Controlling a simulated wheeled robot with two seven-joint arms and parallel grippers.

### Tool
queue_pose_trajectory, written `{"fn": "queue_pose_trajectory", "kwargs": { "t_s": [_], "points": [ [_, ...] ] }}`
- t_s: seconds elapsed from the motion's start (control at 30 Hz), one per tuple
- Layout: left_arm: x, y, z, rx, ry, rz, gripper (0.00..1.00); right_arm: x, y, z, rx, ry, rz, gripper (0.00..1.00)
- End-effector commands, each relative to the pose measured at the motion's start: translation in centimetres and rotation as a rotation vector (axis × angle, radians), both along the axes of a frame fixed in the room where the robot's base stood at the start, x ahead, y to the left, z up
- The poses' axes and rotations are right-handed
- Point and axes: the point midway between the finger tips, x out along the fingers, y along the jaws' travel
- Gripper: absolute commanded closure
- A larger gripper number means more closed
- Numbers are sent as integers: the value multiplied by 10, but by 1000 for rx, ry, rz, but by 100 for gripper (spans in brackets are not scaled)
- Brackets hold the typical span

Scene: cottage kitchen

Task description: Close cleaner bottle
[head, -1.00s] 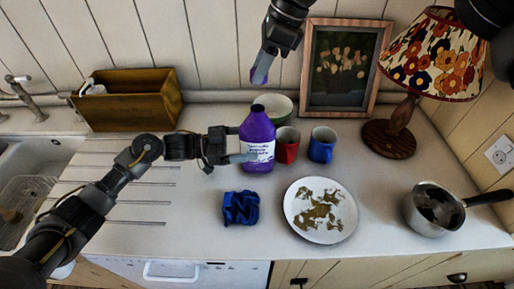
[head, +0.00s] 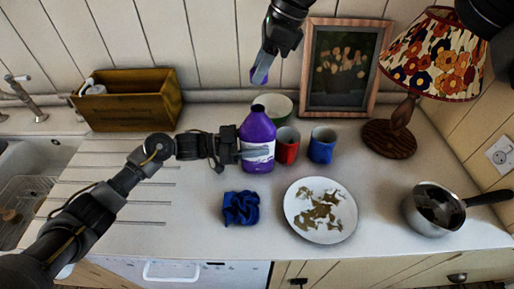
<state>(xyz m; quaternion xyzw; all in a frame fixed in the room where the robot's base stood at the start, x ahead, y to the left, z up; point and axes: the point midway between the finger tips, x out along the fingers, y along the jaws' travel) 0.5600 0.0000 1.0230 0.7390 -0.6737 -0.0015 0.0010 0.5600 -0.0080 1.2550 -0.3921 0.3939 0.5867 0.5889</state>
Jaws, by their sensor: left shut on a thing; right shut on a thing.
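The purple cleaner bottle (head: 258,127) stands upright on the counter, with a white label and a dark open neck at its top. My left gripper (head: 256,152) is shut on the bottle's body, coming from the left at label height. My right gripper (head: 262,70) hangs above the bottle, shut on a small purple piece, which looks like the bottle's cap (head: 259,76). The cap is held clear above the neck, apart from it. The cap is partly hidden by the fingers.
A red mug (head: 287,148) and a blue mug (head: 322,146) stand close right of the bottle, a green-rimmed bowl (head: 281,103) behind it. A blue cloth (head: 241,207) and a dirty plate (head: 320,211) lie in front. A saucepan (head: 433,209), lamp (head: 391,136), picture frame (head: 340,68) and wooden box (head: 128,101) stand around.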

Motion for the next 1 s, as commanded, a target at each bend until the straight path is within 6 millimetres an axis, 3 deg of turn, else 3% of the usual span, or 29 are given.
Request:
{"fn": "queue_pose_trajectory", "kwargs": {
  "t_s": [0.03,0.17,0.27,0.6,1.0],
  "points": [
    [0,0,0,0,0,0,69,0,0,0,0,0,0,86],
    [0,0,0,0,0,0,85,0,0,0,0,0,0,86],
    [0,0,0,0,0,0,86,0,0,-3,0,1,0,86],
    [0,0,0,0,0,0,86,-1,2,-47,2,1,0,86],
    [0,0,0,0,0,0,86,0,2,-50,2,0,0,86]
  ]
}}
